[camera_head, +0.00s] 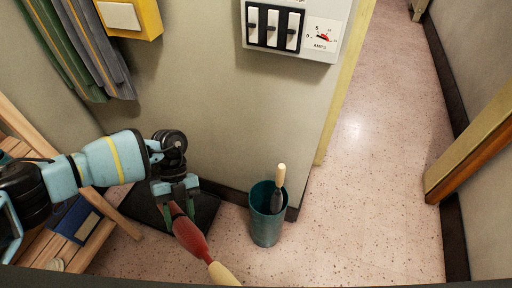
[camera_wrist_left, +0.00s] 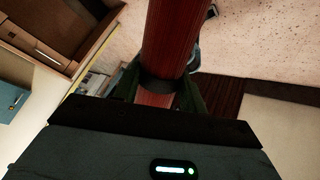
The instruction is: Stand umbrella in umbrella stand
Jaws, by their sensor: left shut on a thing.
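A red folded umbrella (camera_head: 190,236) with a pale wooden handle is held by my left gripper (camera_head: 177,190). The gripper is shut on its upper end, and the umbrella slants down to the right with the pale end lowest. In the left wrist view the red umbrella (camera_wrist_left: 172,45) runs up between the gripper fingers (camera_wrist_left: 160,95). The teal umbrella stand (camera_head: 265,228) is on the floor to the right of the gripper, against the wall. A dark umbrella with a pale handle (camera_head: 279,190) stands in it. My right gripper is not in view.
A black mat or tray (camera_head: 205,212) lies on the floor by the wall. A wooden rack (camera_head: 98,245) is at left. Grey and green cloths (camera_head: 85,45), a yellow box (camera_head: 130,18) and a switch panel (camera_head: 295,28) are on the wall. Open floor (camera_head: 360,200) lies right.

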